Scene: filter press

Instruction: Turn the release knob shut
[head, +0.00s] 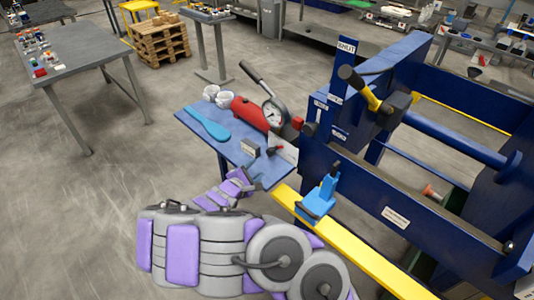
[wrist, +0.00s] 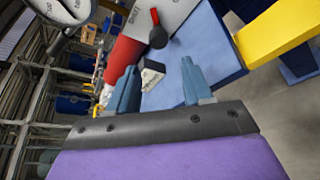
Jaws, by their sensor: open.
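The release knob appears to be a small handle with a red stem and a dark end (head: 275,150), beside a pale plate at the front of the red pump (head: 249,114). In the wrist view, the knob (wrist: 158,34) is beyond the fingertips, near the top middle. My gripper (wrist: 160,82) is open, with its two blue fingers apart and nothing between them touching either. A small labelled block (wrist: 152,73) shows in the gap, farther off. In the head view, my purple and grey wrist is low at the shelf's near edge; the fingertips are hard to make out.
A yellow rail (head: 358,252) with a bright blue fixture (head: 319,198) runs right of my arm. The blue press frame stands right.

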